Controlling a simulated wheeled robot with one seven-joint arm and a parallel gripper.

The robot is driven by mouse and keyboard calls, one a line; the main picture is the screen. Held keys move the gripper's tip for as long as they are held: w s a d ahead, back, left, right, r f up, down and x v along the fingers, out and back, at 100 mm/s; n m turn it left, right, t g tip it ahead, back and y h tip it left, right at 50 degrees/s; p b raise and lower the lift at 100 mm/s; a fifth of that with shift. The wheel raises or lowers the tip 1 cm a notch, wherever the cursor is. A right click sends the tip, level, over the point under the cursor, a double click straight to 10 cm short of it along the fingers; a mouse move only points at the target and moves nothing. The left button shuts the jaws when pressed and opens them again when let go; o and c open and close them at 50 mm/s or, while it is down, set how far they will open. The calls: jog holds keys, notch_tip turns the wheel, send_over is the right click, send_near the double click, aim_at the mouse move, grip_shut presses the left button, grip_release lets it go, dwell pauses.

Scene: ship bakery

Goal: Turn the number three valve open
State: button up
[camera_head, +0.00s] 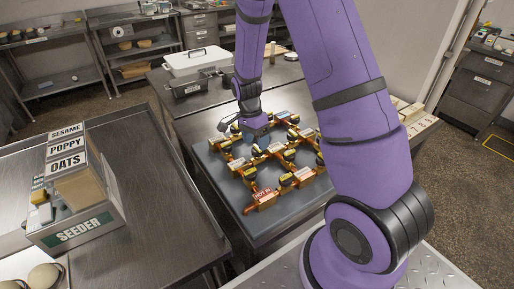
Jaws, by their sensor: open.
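A copper pipe manifold (294,180) with several dark-handled valves and small white tags lies on a grey slab on a metal table. A red tag reading "HOT IN" (264,196) is at its near end. The tags on the valves are too small to read, so I cannot tell which valve is number three. My gripper (259,139) points down over the far left part of the manifold, close to the valves. It is open. Whether it touches a valve is hidden. My purple arm covers the right side of the manifold.
A seeder box (84,212) labelled sesame, poppy and oats stands on the left metal table (150,225). A white-lidded container (198,62) sits on the back counter. Shelves with loaves line the back wall. A drawer cabinet (478,90) stands at the right.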

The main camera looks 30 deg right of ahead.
aim_at(257, 147)
jog(key=shift+x, duration=1.6)
jog(key=c, duration=0.8)
jog(key=shift+c, duration=0.2)
